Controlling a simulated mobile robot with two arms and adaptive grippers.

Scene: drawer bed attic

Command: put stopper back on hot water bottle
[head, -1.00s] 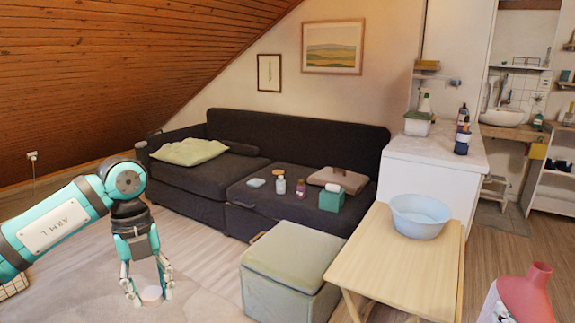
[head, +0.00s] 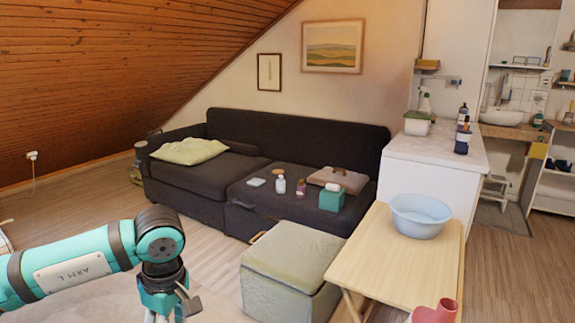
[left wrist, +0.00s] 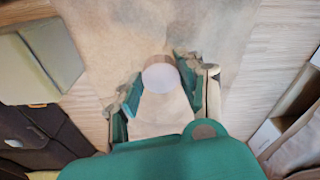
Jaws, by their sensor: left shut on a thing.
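The stopper (left wrist: 160,77), a pale round-topped piece, sits between the fingertips of my left gripper (left wrist: 159,72) in the left wrist view. The gripper is shut on it. In the head view the left gripper (head: 168,314) is at the bottom left, its fingertips cut off by the lower edge and the stopper out of sight. The pinkish-red hot water bottle (head: 436,314) shows only its neck and mouth at the bottom right, well to the right of the left gripper. What holds or supports it is hidden. My right gripper is not in view.
A light wooden table (head: 385,265) with a pale blue basin (head: 420,222) stands right of centre. A green-grey ottoman (head: 290,260) is between the left arm and the table. A dark sofa (head: 290,140) with small items stands behind. Floor is open at left.

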